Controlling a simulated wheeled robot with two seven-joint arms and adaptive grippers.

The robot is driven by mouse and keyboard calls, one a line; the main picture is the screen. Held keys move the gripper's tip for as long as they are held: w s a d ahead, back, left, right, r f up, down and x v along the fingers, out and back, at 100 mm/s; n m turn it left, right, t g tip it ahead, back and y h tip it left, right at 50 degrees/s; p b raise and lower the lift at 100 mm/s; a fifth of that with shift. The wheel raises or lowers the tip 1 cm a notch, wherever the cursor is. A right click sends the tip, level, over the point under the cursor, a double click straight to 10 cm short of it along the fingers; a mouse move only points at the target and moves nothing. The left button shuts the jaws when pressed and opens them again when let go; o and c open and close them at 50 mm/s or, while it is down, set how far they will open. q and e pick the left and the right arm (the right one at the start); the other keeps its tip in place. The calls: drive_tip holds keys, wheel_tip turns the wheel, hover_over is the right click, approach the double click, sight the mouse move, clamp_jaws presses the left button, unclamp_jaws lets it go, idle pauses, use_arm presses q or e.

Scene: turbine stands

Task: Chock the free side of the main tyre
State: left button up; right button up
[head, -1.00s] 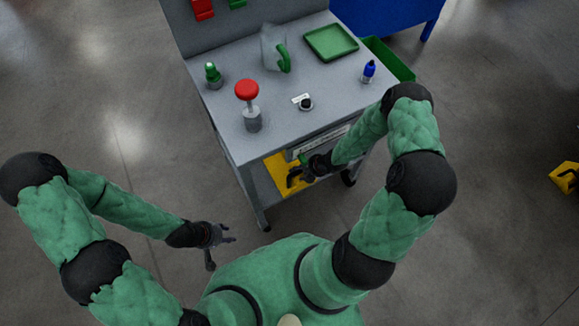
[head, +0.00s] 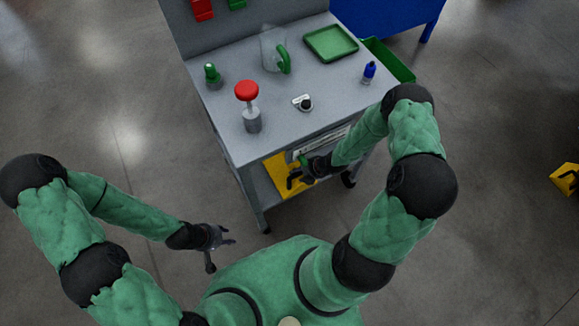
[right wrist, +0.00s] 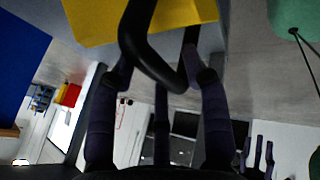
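A yellow chock (head: 277,172) with a black loop handle sits in the lower part of the grey cart. My right gripper (head: 298,176) is at its handle. In the right wrist view the yellow body (right wrist: 140,18) is at the top, and the black handle (right wrist: 160,72) hangs between the spread fingers of my right gripper (right wrist: 160,85). The fingers look straight and apart; firm contact does not show. My left gripper (head: 230,240) is open and empty, low in front of the cart. Another yellow chock (head: 563,180) with a black handle stands on the floor at the far right. No tyre shows.
The grey cart (head: 220,115) carries a red-topped plunger (head: 247,92), a jug with a green handle (head: 275,52), a green tray (head: 331,43), a blue bottle (head: 369,72) and a black knob (head: 305,104). A green bin (head: 390,60) is beside it.

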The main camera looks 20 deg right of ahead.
clamp_jaws()
drive_tip(key=shift+r, duration=0.2)
drive_tip(key=shift+w+d+r+p, duration=0.1)
drive_tip(key=shift+w+r+p, duration=0.05)
drive_tip(key=shift+r+p, duration=1.05)
drive_tip(key=shift+r, duration=0.15)
